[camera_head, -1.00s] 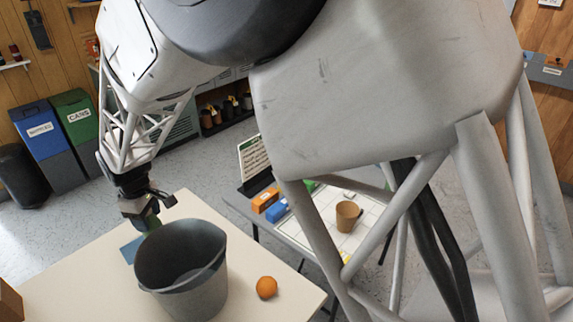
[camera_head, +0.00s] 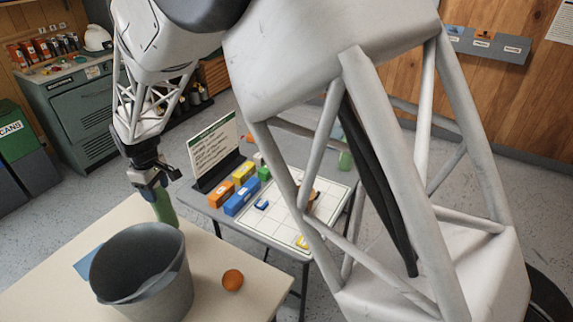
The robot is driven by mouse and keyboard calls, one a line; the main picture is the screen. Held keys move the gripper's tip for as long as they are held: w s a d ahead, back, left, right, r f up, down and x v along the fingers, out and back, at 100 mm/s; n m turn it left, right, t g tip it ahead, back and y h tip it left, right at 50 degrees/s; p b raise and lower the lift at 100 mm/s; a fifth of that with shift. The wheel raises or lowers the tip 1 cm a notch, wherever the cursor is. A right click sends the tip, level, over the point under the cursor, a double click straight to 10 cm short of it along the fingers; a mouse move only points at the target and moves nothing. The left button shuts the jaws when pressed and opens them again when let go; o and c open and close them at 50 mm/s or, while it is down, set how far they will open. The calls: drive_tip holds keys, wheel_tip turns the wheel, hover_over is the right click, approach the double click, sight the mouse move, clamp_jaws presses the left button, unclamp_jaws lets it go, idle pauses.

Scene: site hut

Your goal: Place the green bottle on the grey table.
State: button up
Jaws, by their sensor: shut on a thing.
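My gripper (camera_head: 158,180) is at the far edge of the cream table, shut on the green bottle (camera_head: 164,208). The bottle hangs upright below the fingers, behind the grey bucket, which may hide its lower end. I cannot tell whether its base touches the cream table. The grey table (camera_head: 287,243) stands beyond and to the right, partly hidden by my arm. It bears a white gridded sheet and several coloured blocks.
The grey bucket (camera_head: 147,270) and an orange ball (camera_head: 232,280) are on the cream table (camera_head: 240,305). A blue block (camera_head: 240,198) and a sign (camera_head: 213,150) stand on the grey table's left part. The sheet's near part has clear room.

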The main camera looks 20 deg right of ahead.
drive_tip(key=w+d+m, duration=0.2)
drive_tip(key=w+d, duration=0.2)
drive_tip(key=d, duration=0.5)
drive_tip(key=w+d+m, duration=0.1)
drive_tip(key=w+d, duration=0.2)
drive_tip(key=d, duration=0.5)
drive_tip(key=w+d+m, duration=0.2)
drive_tip(key=w+d, duration=0.2)
drive_tip(key=d, duration=0.5)
drive_tip(key=d+m, duration=0.5)
drive_tip(key=d, duration=2.5)
drive_tip(key=shift+f+m, duration=0.35)
drive_tip(key=shift+m, duration=0.05)
drive_tip(key=w+d, duration=0.1)
drive_tip(key=w, duration=0.4)
drive_tip(key=w+d+f, duration=0.1)
drive_tip(key=w, duration=0.4)
drive_tip(key=w+d, duration=0.2)
drive_tip(key=w, duration=0.3)
drive_tip(key=shift+w+f, duration=0.2)
drive_tip(key=shift+f, duration=0.05)
